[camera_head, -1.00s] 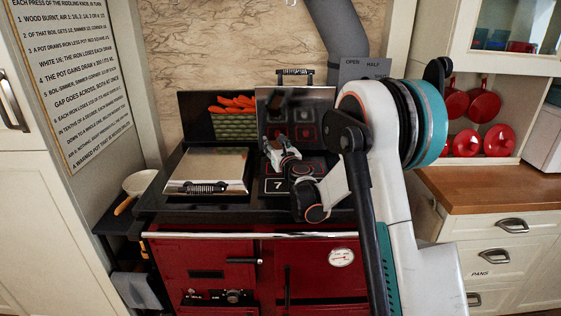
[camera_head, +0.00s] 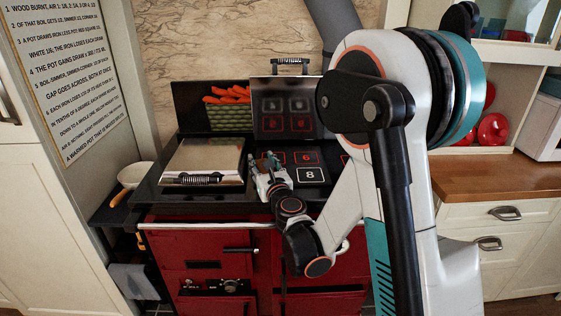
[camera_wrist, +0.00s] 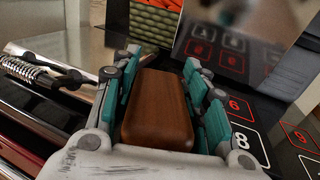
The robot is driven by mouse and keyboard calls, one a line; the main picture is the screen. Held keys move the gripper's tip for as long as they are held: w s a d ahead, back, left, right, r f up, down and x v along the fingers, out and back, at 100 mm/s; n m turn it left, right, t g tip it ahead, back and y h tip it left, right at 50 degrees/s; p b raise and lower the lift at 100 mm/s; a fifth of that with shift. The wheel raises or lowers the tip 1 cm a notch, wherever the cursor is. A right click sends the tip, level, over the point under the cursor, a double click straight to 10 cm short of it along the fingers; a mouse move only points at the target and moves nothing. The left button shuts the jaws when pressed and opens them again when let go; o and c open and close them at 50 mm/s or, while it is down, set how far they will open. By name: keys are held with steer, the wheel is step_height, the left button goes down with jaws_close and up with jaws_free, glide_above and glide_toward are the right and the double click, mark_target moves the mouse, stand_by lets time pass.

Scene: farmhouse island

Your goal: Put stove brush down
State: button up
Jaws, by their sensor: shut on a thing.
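The stove brush shows in the wrist view as a brown wooden block (camera_wrist: 158,108), held between the teal-padded fingers of my gripper (camera_wrist: 165,68). Its bristles are hidden. In the head view my gripper (camera_head: 266,162) is over the stove top, just right of the closed silver lid and in front of the raised lid. The brush is too small and covered to make out clearly there. I cannot tell whether it touches the stove surface.
A closed silver lid (camera_head: 205,158) with a coiled handle lies at left; a raised lid (camera_head: 285,108) stands behind. Numbered squares (camera_head: 310,174) mark the dark hob at right. A green woven holder with carrots (camera_head: 228,117) is at the back, and a white pan (camera_head: 133,174) is at far left.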

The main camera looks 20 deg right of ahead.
steer(key=d+r+m+h+p, duration=0.15)
steer(key=d+r, duration=0.25)
steer(key=d, duration=0.8)
steer(key=d+r+m+h+p, duration=0.15)
steer(key=d+r, duration=0.25)
steer(key=d, duration=0.9)
steer(key=d+r+h, duration=0.2)
steer(key=d+r, duration=0.2)
steer(key=d, duration=0.8)
steer(key=shift+g, duration=0.4)
steer(key=f+b, duration=0.2)
steer(key=f, duration=0.4)
steer(key=f+b, duration=0.3)
steer(key=f, duration=0.4)
steer(key=f+b, duration=0.2)
steer(key=f, duration=0.4)
steer(key=shift+w+f, duration=0.25)
steer(key=shift+r, duration=0.1)
steer(key=o, duration=1.1)
steer(key=shift+o, duration=0.2)
